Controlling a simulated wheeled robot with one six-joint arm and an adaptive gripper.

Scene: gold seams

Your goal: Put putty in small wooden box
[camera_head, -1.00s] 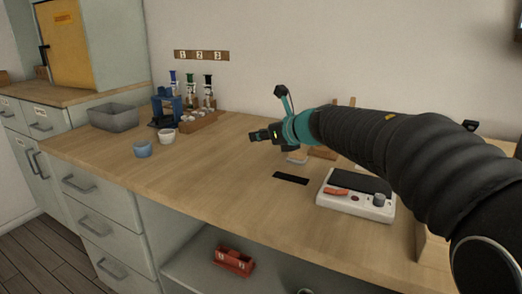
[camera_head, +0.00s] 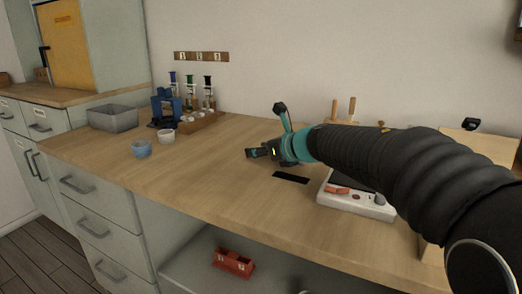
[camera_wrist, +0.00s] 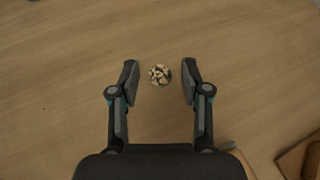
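In the wrist view a small lumpy clump (camera_wrist: 160,74), cream with dark patches, lies on the wooden worktop; it may be the putty, but I cannot be sure. My gripper (camera_wrist: 160,80) is open, with one finger on each side of the clump and a gap on both sides. In the head view my gripper (camera_head: 252,154) is low over the worktop, and the clump cannot be made out there. Brown wooden pieces (camera_wrist: 298,160) show at the lower right of the wrist view; I cannot tell whether one is the small wooden box.
A white device with a dark top (camera_head: 350,203) and a black strip (camera_head: 291,177) lie near my arm. A blue cup (camera_head: 141,149), a white cup (camera_head: 166,137), a syringe rack (camera_head: 203,122) and a grey bin (camera_head: 112,118) stand left. The worktop's middle is clear.

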